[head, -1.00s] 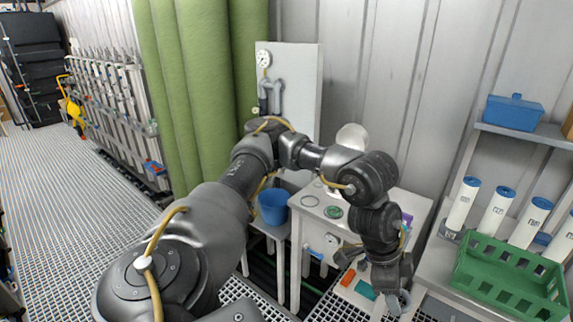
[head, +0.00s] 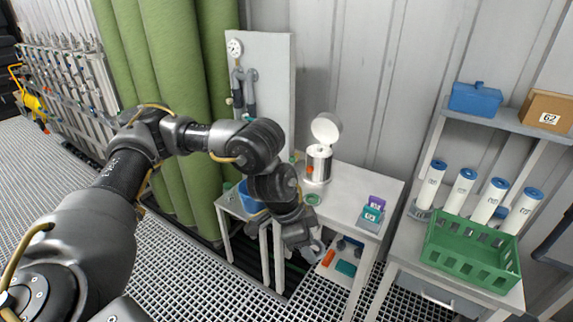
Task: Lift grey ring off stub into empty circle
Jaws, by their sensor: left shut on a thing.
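My left gripper (head: 304,244) hangs in front of the white table (head: 345,180), pointing down. It is shut on a small grey ring (head: 318,247), partly hidden by the fingers, held clear in front of the table's front edge. A green ring (head: 313,198) lies on the table top beside my wrist. A silver vessel (head: 319,165) stands open on the table with its round lid up. The stub and the empty circle cannot be made out; my arm covers the table's left part. My right gripper is out of view.
Purple and teal boxes (head: 372,214) sit at the table's right front. An orange item (head: 328,258) and a teal item (head: 345,268) lie on the lower shelf. A blue bucket (head: 248,203) is left, behind my arm. A green crate (head: 470,252) and several white cartridges stand right.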

